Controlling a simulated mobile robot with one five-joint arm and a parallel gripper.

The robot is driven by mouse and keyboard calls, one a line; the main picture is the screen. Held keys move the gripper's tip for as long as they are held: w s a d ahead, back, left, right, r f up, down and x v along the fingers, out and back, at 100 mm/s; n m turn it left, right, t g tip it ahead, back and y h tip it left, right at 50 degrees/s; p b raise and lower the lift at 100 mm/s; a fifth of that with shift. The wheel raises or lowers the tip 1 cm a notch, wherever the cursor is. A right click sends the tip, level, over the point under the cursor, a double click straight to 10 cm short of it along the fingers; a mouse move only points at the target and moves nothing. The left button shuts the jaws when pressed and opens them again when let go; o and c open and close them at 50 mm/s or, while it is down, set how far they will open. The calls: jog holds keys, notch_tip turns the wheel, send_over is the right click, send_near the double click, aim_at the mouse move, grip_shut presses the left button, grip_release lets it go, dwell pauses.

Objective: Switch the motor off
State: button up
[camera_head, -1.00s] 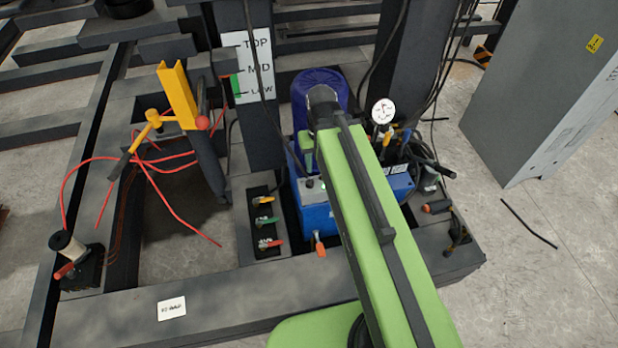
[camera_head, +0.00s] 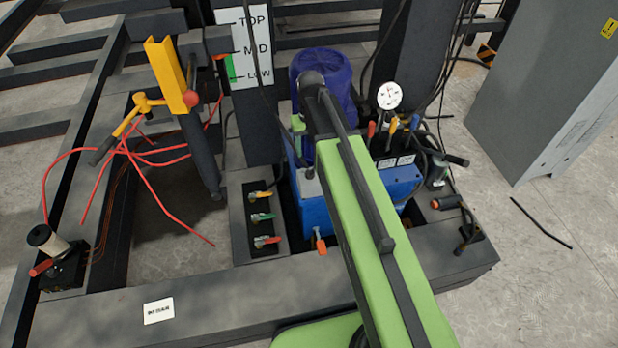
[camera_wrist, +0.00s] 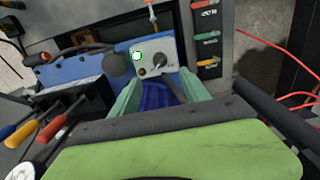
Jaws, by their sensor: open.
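The motor (camera_head: 338,70) is a dark blue-purple cylinder behind my arm in the head view. It shows as a dark blue shape between my fingers in the wrist view (camera_wrist: 157,95). A light grey control box (camera_wrist: 155,52) on the blue unit carries a lit green lamp (camera_wrist: 136,56) and a toggle switch (camera_wrist: 160,61) with a metal lever. My gripper (camera_wrist: 158,76) is open, with its two green fingers on either side below the box in the wrist view. The switch lies just beyond the fingertips, and I see no contact. In the head view my arm hides most of the box.
Yellow, green and red valve handles (camera_head: 264,218) sit left of the blue unit (camera_head: 318,219). A gauge (camera_head: 389,96) and several coloured levers (camera_head: 393,128) stand to its right. A yellow post (camera_head: 168,75), red cables and a grey cabinet (camera_head: 548,85) are farther out.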

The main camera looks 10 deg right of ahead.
aim_at(310, 170)
notch_tip(310, 170, down, 12)
jog(key=b, duration=1)
jog(key=shift+r, duration=0.2)
jog(key=shift+r, duration=0.1)
